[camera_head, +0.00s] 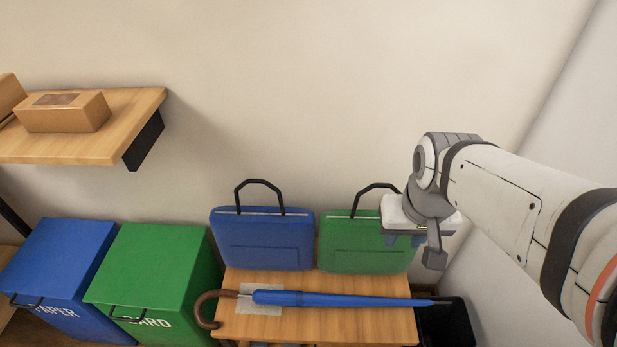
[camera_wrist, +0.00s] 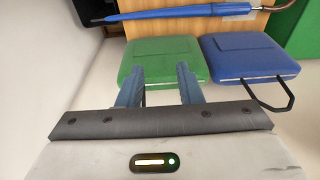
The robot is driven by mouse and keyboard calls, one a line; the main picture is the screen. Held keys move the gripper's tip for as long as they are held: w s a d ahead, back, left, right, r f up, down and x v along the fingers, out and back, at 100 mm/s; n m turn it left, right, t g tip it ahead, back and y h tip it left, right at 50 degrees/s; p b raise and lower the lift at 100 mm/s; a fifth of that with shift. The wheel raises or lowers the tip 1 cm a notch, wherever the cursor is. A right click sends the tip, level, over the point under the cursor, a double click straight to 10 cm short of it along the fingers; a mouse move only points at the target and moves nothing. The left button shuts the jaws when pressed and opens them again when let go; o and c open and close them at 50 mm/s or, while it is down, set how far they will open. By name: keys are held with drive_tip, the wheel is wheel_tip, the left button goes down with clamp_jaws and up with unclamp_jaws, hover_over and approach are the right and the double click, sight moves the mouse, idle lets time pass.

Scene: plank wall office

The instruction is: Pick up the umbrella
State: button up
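A closed blue umbrella (camera_head: 330,299) with a brown curved handle (camera_head: 205,310) lies along the front of a small wooden table. Its handle hangs past the table's left edge and its dark tip reaches past the right edge. In the wrist view the umbrella (camera_wrist: 180,13) crosses the top, beyond the cases. My gripper (camera_wrist: 160,80) is open, its two blue-grey fingers apart with nothing seen between them. It is above the green case, behind and to the right of the umbrella's middle, and apart from the umbrella.
A blue case (camera_head: 262,240) and a green case (camera_head: 350,246) stand at the table's back. Blue (camera_head: 60,255) and green (camera_head: 152,262) bins stand left. A dark bin (camera_head: 452,325) is at the right. A shelf (camera_head: 85,145) holds boxes. Walls close off the back and right.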

sight(302, 296)
idle(0.4)
